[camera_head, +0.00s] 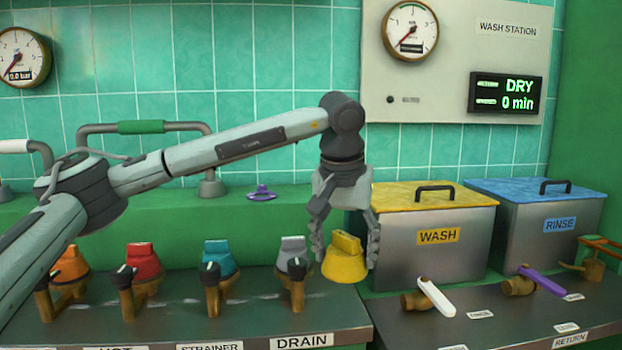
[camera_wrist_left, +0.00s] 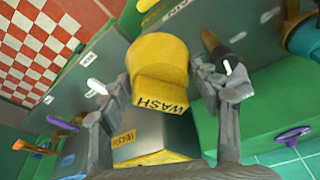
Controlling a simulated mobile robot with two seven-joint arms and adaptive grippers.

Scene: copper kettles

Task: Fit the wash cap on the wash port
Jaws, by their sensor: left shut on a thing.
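The wash cap (camera_head: 345,262) is yellow and bears the word WASH in the left wrist view (camera_wrist_left: 160,72). My left gripper (camera_head: 345,254) is shut on it, with one finger on each side. I cannot make out which fitting is the wash port. My right gripper is not in view.
Orange (camera_head: 70,264), red (camera_head: 143,262), blue (camera_head: 221,258) and grey (camera_head: 293,254) caps stand in a row with brass fittings. A white lever (camera_head: 436,297) and a purple lever (camera_head: 541,281) stick out before the tanks. The rinse tank (camera_head: 540,240) stands right. A purple handwheel (camera_head: 262,193) lies behind.

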